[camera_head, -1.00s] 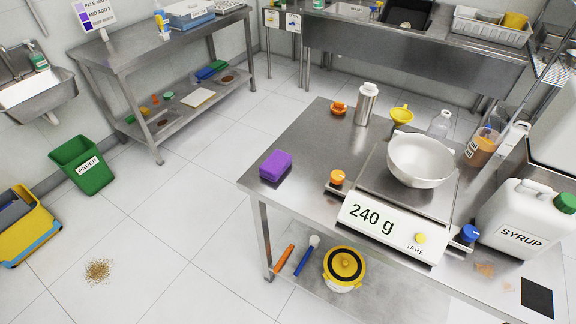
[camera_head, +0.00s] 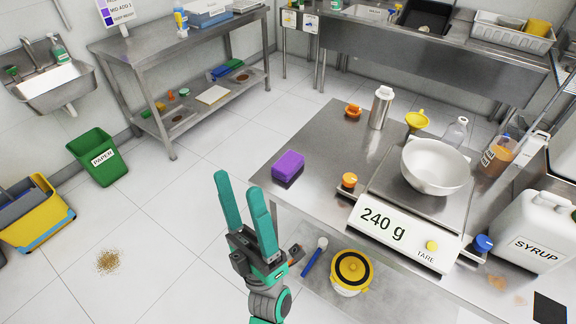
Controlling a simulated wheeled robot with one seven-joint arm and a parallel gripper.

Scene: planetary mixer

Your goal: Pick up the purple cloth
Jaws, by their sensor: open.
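The purple cloth (camera_head: 288,166) is a folded block lying on the steel table (camera_head: 330,141), near its left edge. My gripper (camera_head: 242,190) has two teal fingers pointing up in the picture, spread apart with nothing between them. It is in front of the table's left edge, below and to the left of the cloth, and does not touch it.
An orange-knobbed piece (camera_head: 348,181) and a scale reading 240 g (camera_head: 384,224) with a white bowl (camera_head: 435,167) stand right of the cloth. A steel bottle (camera_head: 380,108) and an orange item (camera_head: 352,110) are behind. The tabletop around the cloth is clear.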

